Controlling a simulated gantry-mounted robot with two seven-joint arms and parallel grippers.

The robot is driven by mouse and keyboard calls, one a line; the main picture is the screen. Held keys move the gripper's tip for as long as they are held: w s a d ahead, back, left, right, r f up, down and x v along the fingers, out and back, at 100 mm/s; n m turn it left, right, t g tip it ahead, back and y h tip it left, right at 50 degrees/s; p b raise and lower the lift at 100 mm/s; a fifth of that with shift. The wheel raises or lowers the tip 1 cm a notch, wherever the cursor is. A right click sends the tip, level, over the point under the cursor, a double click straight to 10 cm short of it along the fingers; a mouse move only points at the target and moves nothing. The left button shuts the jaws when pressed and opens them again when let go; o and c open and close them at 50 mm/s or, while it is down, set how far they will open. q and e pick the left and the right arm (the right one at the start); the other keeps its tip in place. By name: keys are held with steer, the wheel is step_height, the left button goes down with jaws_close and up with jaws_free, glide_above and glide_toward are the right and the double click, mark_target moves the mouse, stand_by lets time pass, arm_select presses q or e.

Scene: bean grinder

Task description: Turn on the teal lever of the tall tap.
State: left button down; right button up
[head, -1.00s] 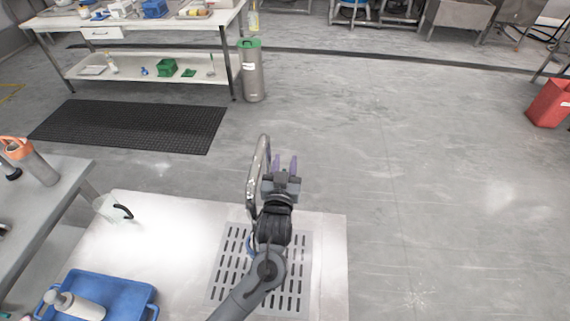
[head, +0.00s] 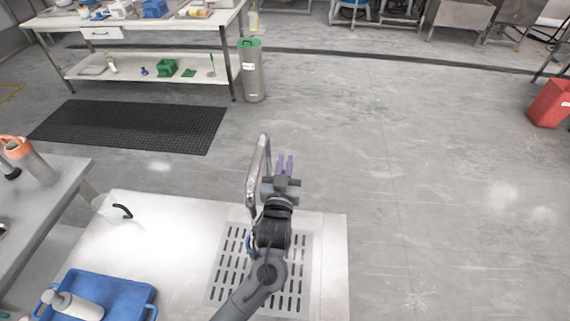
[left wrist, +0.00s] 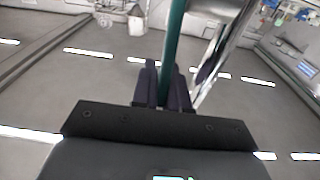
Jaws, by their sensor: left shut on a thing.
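The tall tap (head: 257,172) is a chrome pipe standing at the back of the white counter, just left of my left gripper (head: 284,164) in the head view. In the left wrist view, the teal lever (left wrist: 174,38) is a thin teal bar running up between my left gripper's dark purple fingers (left wrist: 164,82). The fingers are shut on it. The chrome tap (left wrist: 222,60) slants past just right of the fingers. In the head view the lever is hidden by my gripper and arm. My right gripper is not in view.
A slotted drain plate (head: 228,268) lies under my left arm. A blue tray (head: 125,293) with a white bottle (head: 80,305) is at the counter's front left. A clear jug with a black handle (head: 110,208) stands at the left edge. Open floor lies to the right.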

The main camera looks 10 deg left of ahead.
arm_select(q)
steer(key=shift+s+t, duration=0.2)
steer(key=shift+t, duration=0.1)
steer(key=c, duration=1.2)
jaws_free()
steer(key=s, duration=0.3)
steer(key=s+f+p, duration=0.1)
steer(key=s, duration=0.6)
steer(key=shift+s+f+p, duration=0.2)
steer(key=shift+s+p, duration=0.1)
steer(key=shift+s, duration=0.05)
